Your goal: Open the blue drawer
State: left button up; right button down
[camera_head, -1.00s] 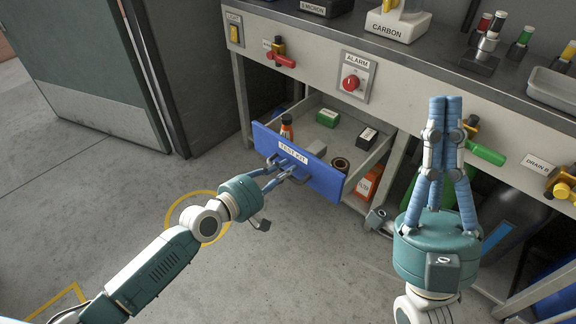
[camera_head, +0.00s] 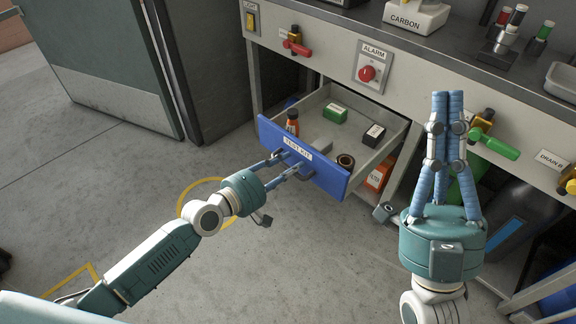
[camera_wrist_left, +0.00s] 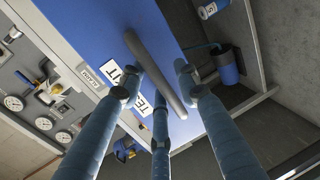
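The blue drawer (camera_head: 331,174), labelled TEST KIT, stands well out of the workbench in the head view, its inside visible. Its bar handle crosses the front and shows as a grey bar (camera_wrist_left: 157,70) in the left wrist view. My left gripper (camera_head: 293,163) is at the drawer front, its fingers on both sides of the bar and seemingly closed on it; the exact contacts are partly hidden. My right gripper (camera_head: 447,97) is raised at the right, fingers together, empty and apart from the drawer.
The drawer holds an orange bottle (camera_head: 292,122), a green box (camera_head: 335,112) and a dark box (camera_head: 374,134). The red ALARM knob (camera_head: 367,73) is above it. A green-handled valve (camera_head: 495,146) is close to my right gripper. Floor before the drawer is clear.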

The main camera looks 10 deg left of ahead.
pick_arm(q)
jog(key=v, duration=1.2)
dwell(0.4)
